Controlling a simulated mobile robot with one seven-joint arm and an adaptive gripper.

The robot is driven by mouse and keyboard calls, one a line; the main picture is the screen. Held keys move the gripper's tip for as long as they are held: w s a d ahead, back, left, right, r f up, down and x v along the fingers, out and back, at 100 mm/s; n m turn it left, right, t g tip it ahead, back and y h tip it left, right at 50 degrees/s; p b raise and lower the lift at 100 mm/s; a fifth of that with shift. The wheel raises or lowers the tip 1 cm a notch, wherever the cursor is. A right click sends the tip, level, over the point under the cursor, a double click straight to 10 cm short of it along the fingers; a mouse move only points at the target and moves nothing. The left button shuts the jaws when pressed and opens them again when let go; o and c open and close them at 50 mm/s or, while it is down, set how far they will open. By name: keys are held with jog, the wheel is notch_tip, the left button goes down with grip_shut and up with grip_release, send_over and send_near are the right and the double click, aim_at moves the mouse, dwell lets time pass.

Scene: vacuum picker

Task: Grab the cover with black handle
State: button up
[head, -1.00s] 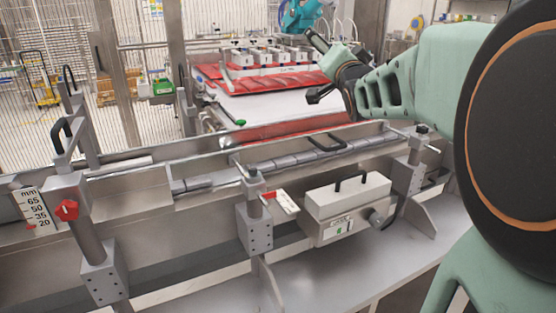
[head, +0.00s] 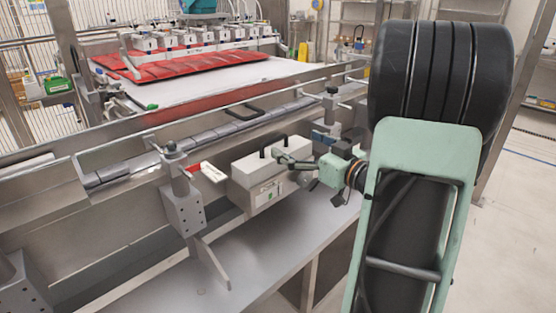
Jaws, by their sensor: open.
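The white, box-shaped cover (head: 248,170) is mounted on the front of the machine, near the middle of the head view. Its black handle (head: 266,150) stands up from the top. My gripper (head: 282,158) reaches in from the right, with its fingertips over the cover's top, beside the handle. It is open. The fingers and wrist hide the cover's right end and part of the handle. I cannot tell whether a finger touches the handle.
A metal rail (head: 215,133) with another black handle (head: 243,113) runs behind the cover. A clamp post (head: 180,195) with a red-and-white tag (head: 212,172) stands to its left. The grey shelf (head: 250,250) below is clear. Red sheets (head: 180,68) lie on the bed behind.

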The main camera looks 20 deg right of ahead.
jog(key=s+f+y, duration=0.1)
jog(key=s+f, duration=0.2)
jog(key=s, duration=0.1)
jog(key=b, duration=0.3)
send_near(274, 145)
jog(key=shift+n, duration=0.3)
jog(key=shift+w+a+r, duration=0.35)
jog(key=shift+w+a, duration=0.4)
jog(key=shift+w, duration=0.25)
jog(key=shift+w+a+r, duration=0.35)
jog(key=shift+w+a, duration=0.45)
jog(key=shift+w, duration=0.25)
jog(key=shift+w+a+r, duration=0.35)
jog(key=shift+w+a, duration=0.4)
jog(key=shift+w, duration=0.25)
jog(key=shift+c, duration=0.2)
jog(key=c, duration=1.5)
